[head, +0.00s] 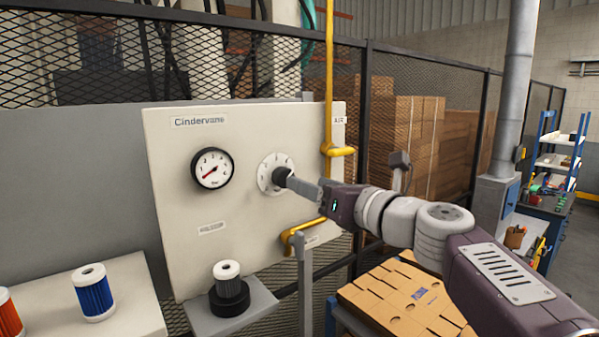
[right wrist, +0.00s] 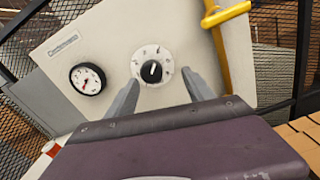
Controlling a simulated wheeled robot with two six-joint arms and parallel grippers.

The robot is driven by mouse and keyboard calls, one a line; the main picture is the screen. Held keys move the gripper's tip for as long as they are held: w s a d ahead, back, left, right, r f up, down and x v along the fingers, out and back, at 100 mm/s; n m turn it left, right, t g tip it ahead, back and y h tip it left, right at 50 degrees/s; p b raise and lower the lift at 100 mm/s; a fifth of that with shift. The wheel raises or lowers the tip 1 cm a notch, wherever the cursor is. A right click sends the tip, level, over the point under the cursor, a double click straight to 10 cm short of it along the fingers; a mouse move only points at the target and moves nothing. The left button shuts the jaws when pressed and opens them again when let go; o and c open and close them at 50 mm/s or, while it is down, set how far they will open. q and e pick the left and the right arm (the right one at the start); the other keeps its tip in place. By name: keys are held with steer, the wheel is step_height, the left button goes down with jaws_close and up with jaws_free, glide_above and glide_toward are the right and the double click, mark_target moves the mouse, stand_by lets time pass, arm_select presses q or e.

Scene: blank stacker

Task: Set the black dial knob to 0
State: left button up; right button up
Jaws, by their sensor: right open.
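The black dial knob (right wrist: 151,71) sits on a round white scale plate on the cream panel. In the right wrist view its white pointer line stands nearly upright in the picture; the scale numbers are too small to read. In the head view the knob (head: 281,177) is partly covered by my right gripper (head: 292,183). My right gripper is open, with its two fingers (right wrist: 160,95) on either side below the knob in the wrist view. I cannot tell whether they touch it. My left gripper is not in view.
A pressure gauge (head: 212,169) with a red needle is left of the knob. A yellow pipe (head: 329,80) runs close to its right. A white filter on a black base (head: 229,290) stands on a shelf below. A blue filter (head: 93,293) stands at left.

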mark_target(284, 180)
steer(key=w+a, duration=0.1)
steer(key=a, duration=0.1)
steer(key=w+a+p, duration=0.1)
steer(key=a, duration=0.1)
steer(key=w+a, duration=0.2)
steer(key=shift+w+a, duration=0.1)
steer(key=shift+a, duration=0.25)
steer(key=shift+w+d, duration=0.15)
steer(key=shift+d, duration=0.95)
steer(key=c, duration=0.4)
steer(key=shift+s+a, duration=0.3)
steer(key=shift+a, duration=0.15)
jaws_close()
steer(key=shift+o, duration=1.5)
jaws_free()
steer(key=shift+w+d, duration=0.1)
steer(key=shift+d, duration=0.05)
steer(key=shift+o, duration=0.5)
steer(key=shift+w, duration=0.25)
steer(key=shift+a, duration=0.2)
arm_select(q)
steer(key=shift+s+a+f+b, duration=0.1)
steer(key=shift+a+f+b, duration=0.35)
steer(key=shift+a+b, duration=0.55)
arm_select(e)
steer(key=v, duration=0.9)
